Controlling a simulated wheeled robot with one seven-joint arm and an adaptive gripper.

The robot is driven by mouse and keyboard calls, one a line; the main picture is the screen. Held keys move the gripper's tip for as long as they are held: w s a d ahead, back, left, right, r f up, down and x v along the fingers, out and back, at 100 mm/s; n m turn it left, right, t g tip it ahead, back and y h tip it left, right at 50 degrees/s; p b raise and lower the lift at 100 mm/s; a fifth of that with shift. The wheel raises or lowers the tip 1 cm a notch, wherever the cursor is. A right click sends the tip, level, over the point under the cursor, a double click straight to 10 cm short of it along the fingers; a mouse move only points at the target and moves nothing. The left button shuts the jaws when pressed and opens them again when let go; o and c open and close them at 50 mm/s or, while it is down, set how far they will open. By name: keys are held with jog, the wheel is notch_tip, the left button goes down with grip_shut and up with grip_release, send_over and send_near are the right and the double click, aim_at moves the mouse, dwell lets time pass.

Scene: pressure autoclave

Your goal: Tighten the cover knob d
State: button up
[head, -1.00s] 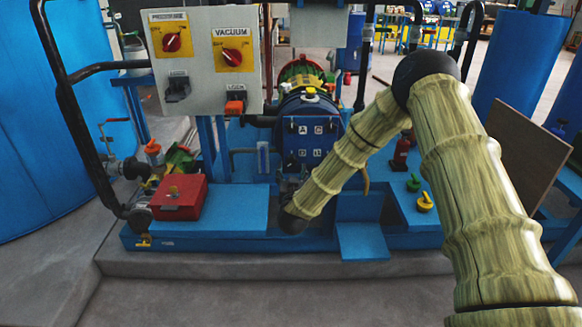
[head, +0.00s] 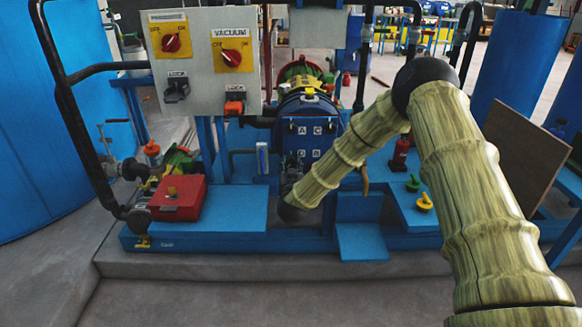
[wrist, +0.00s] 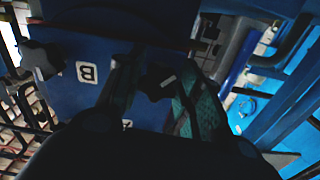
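In the wrist view the cover (wrist: 75,100) shows a B plate (wrist: 87,72) and a black star-shaped knob (wrist: 40,60) at left. Another black knob (wrist: 158,82) is between the dark green fingers of my gripper (wrist: 153,88). A plate near the left finger is mostly hidden, so its letter cannot be read. The fingers stand apart on either side of this knob; the right one looks very close to it.
A grey panel (head: 205,60) with red switches hangs left of the cover. A red box (head: 178,198) sits on the blue base frame (head: 235,208). Yellow and green valve handles (head: 424,202) stand at right. The floor in front is clear.

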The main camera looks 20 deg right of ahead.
jog(key=shift+o, duration=0.2)
jog(key=shift+m, duration=0.4)
jog(key=m+b, duration=0.1)
jog(key=m, duration=0.2)
jog(key=m+b, duration=0.1)
jog(key=m, duration=0.2)
jog(key=shift+a+m+b, duration=0.1)
jog(key=shift+m+b, duration=0.2)
jog(key=m+b, duration=0.3)
jog(key=m, duration=0.3)
jog(key=shift+a, duration=0.1)
jog(key=m+b, duration=0.1)
jog(key=m, duration=0.2)
jog(key=shift+r+b, duration=0.1)
jog(key=shift+b, duration=0.25)
jog(key=m+b, duration=0.3)
jog(key=m, duration=0.1)
jog(key=shift+r+m, duration=0.1)
jog(key=shift+m, duration=0.2)
jog(key=m+b, duration=0.2)
jog(key=m, duration=0.1)
jog(key=shift+b, duration=0.3)
jog(key=shift+r+m+b, duration=0.15)
jog(key=shift+m+b, duration=0.4)
jog(key=shift+m, duration=0.35)
jog(key=shift+r+m+b, duration=0.15)
jog(key=shift+m+b, duration=0.4)
jog(key=shift+m, duration=0.35)
